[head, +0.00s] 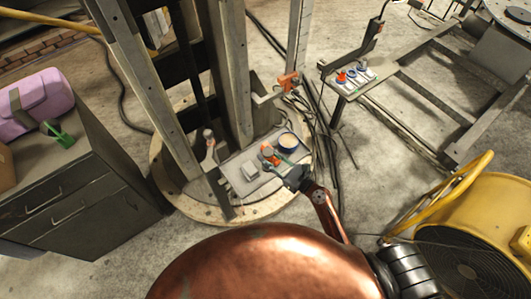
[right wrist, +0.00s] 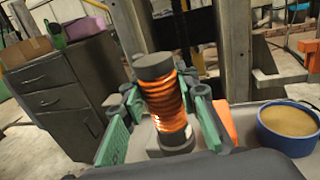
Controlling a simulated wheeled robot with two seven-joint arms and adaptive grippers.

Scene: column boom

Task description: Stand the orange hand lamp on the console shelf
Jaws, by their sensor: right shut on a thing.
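The orange hand lamp is a ribbed, glowing orange cylinder with dark grey end caps. It stands nearly upright, leaning slightly, in the right wrist view (right wrist: 163,103), and shows small in the head view (head: 268,153). My right gripper (head: 279,158) is shut on it, with green fingers on both sides in the right wrist view (right wrist: 160,118). The lamp is over or on a grey shelf (head: 236,182) at the foot of the column. I cannot tell whether its lower cap touches the shelf. My left gripper is not in view.
A blue tub (head: 288,142) with tan contents and a small pale box (head: 249,171) are on the grey shelf near the lamp. Column uprights (head: 133,65) rise behind. A drawer cabinet (head: 75,190) stands left, a yellow fan (head: 475,225) right. A panel with knobs (head: 357,77) is farther back.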

